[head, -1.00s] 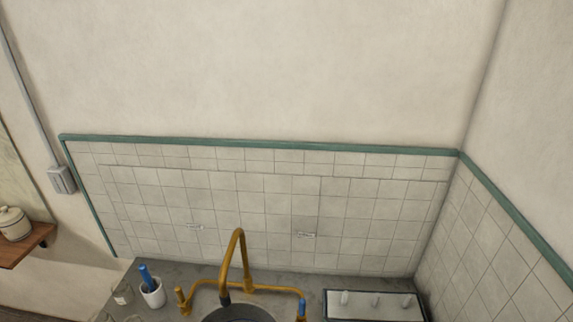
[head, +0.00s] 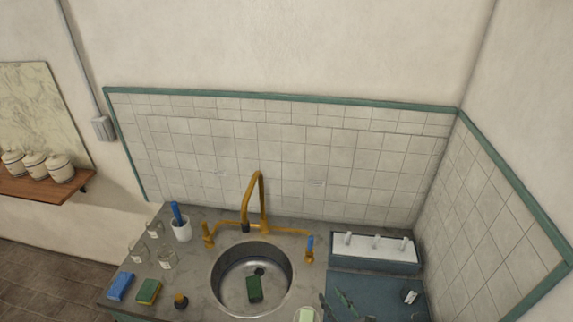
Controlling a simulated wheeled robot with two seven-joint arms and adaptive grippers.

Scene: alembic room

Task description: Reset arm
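Neither of my arms can be made out in the head view, and I see no gripper that I can identify. Below the view of the wall lies a grey counter (head: 203,262) with a round metal sink (head: 225,284). A yellow tap (head: 263,195) arches over the sink. A dark green sponge-like block (head: 254,289) lies inside the sink.
Glass beakers (head: 168,259), a white cup (head: 181,231) with a blue-handled tool, a blue block (head: 121,286) and a green-yellow sponge (head: 149,292) stand left of the sink. A blue mat (head: 385,285) with small items and a pegged rack (head: 375,262) lie right. Jars stand on a wooden shelf (head: 45,188).

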